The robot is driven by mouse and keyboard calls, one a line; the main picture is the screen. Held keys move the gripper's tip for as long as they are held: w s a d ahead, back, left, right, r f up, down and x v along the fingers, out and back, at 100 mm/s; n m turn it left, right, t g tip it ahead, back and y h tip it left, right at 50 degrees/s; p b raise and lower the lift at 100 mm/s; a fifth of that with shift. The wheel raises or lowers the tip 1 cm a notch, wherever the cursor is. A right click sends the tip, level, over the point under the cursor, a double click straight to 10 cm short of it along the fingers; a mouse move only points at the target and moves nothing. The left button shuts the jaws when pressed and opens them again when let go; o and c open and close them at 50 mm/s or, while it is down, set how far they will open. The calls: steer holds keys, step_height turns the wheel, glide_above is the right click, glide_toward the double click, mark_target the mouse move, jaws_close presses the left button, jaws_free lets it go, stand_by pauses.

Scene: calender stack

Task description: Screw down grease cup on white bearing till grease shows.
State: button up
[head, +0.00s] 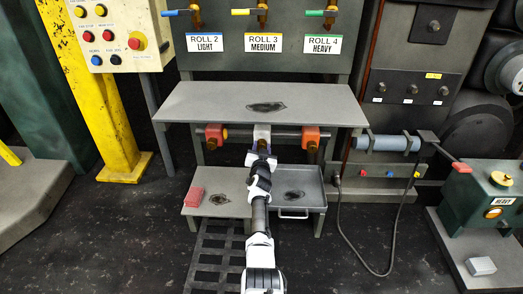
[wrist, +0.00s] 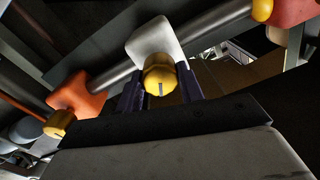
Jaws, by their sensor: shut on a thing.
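The white bearing (head: 262,131) sits on a horizontal shaft under the grey shelf, between two other bearings. In the wrist view the white bearing (wrist: 152,40) has a brass-yellow grease cup (wrist: 160,76) on its near side, with a dark mark on the cup's end. My gripper (wrist: 161,86) is shut on this cup, with one dark finger on each side. In the head view my gripper (head: 262,154) is just below the white bearing and hides the cup. The visible part of the white bearing looks clean.
A red bearing (head: 215,133) is to the left and an orange bearing (head: 311,134) to the right, each with its own cup. The grey shelf (head: 190,105) is close above. Below are a red block (head: 194,197) and a metal tray (head: 318,199). A cable (head: 341,225) hangs at right.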

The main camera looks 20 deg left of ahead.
steer(key=shift+m+b, duration=0.3)
steer(key=shift+m, duration=1)
steer(key=shift+r, duration=0.1)
steer(key=o, duration=1)
